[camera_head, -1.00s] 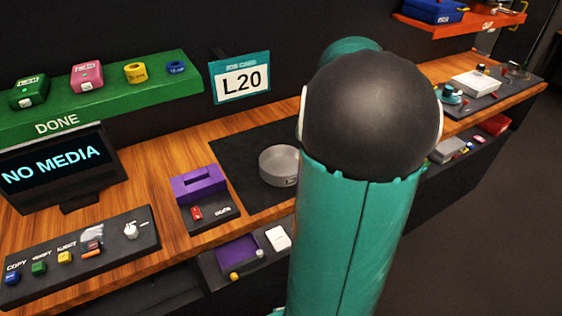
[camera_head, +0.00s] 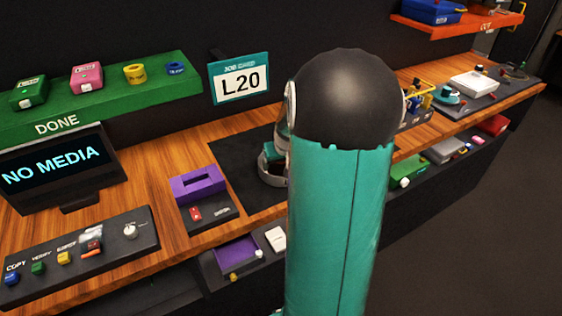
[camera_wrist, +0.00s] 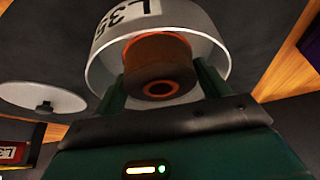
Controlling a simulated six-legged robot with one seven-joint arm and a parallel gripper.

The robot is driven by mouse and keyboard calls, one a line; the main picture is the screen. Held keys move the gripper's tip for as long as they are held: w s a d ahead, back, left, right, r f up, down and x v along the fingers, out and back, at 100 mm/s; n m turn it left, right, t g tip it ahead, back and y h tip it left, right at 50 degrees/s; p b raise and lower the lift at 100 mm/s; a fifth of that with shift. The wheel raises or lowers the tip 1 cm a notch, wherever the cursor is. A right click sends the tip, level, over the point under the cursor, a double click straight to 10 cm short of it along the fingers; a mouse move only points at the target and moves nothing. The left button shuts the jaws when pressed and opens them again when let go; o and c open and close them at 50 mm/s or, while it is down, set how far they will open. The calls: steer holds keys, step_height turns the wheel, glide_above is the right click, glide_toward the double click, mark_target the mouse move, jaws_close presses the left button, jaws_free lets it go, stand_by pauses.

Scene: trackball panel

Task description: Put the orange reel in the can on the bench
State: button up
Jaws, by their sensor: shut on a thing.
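The orange reel (camera_wrist: 158,66) is between the fingers of my gripper (camera_wrist: 164,84) in the wrist view, and the gripper is shut on it. Behind the reel is the mouth of the pale metal can (camera_wrist: 105,50), which has a white label with black print. The reel overlaps the can's opening; I cannot tell how deep it sits. In the head view the can (camera_head: 268,178) stands on the dark mat on the bench (camera_head: 150,160), mostly hidden by my arm. The reel is hidden there.
A round grey lid (camera_wrist: 38,97) lies left of the can in the wrist view. In the head view, a purple slotted box (camera_head: 198,184) stands left of the mat (camera_head: 236,160). A button panel (camera_head: 80,258) and a monitor (camera_head: 60,170) are farther left.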

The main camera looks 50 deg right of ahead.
steer(key=o, duration=0.8)
steer(key=shift+f, duration=0.15)
steer(key=v, duration=1.2)
steer(key=a+r+n, duration=0.2)
steer(key=a+r, duration=0.1)
steer(key=a, duration=0.6)
steer(key=a+r+n, duration=0.1)
steer(key=a+r, duration=0.1)
steer(key=a, duration=0.7)
steer(key=s+a+n, duration=0.1)
steer(key=s+a, duration=0.2)
steer(key=a, duration=0.2)
steer(key=s+a+n+t+y, duration=0.1)
steer(key=s+a, duration=0.2)
steer(key=a, duration=0.2)
steer(key=s+a+r+y, duration=0.1)
steer(key=s+a, duration=0.2)
steer(key=a, duration=0.2)
steer(key=shift+n, duration=0.4)
